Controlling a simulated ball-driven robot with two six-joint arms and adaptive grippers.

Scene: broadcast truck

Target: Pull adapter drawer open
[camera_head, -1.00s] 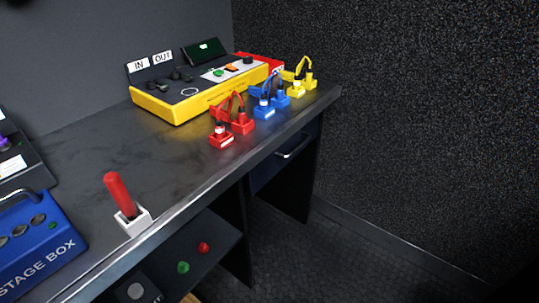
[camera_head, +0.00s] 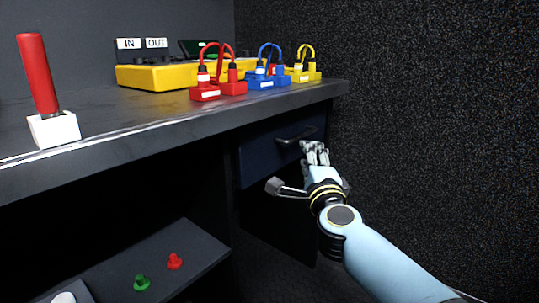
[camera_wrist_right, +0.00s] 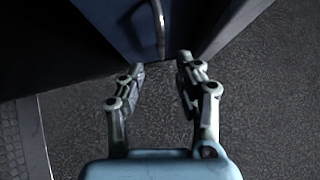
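The adapter drawer (camera_head: 262,152) is a dark blue front under the right end of the desk, with a grey bar handle (camera_head: 296,136). It looks closed. My right gripper (camera_head: 314,150) is just in front of and below the handle's right part in the head view. In the right wrist view the two fingers of my right gripper (camera_wrist_right: 160,68) stand apart with nothing between them. The handle (camera_wrist_right: 159,30) lies ahead of the fingertips, apart from them, and the drawer front (camera_wrist_right: 125,25) is beside it. My left gripper is not in view.
The desk top (camera_head: 130,110) carries a red handle in a white holder (camera_head: 53,128), a yellow console (camera_head: 150,77), and red (camera_head: 218,92), blue (camera_head: 268,82) and yellow (camera_head: 303,74) cabled blocks. A lower shelf (camera_head: 205,250) has green and red knobs. A dark wall (camera_head: 430,100) stands at right.

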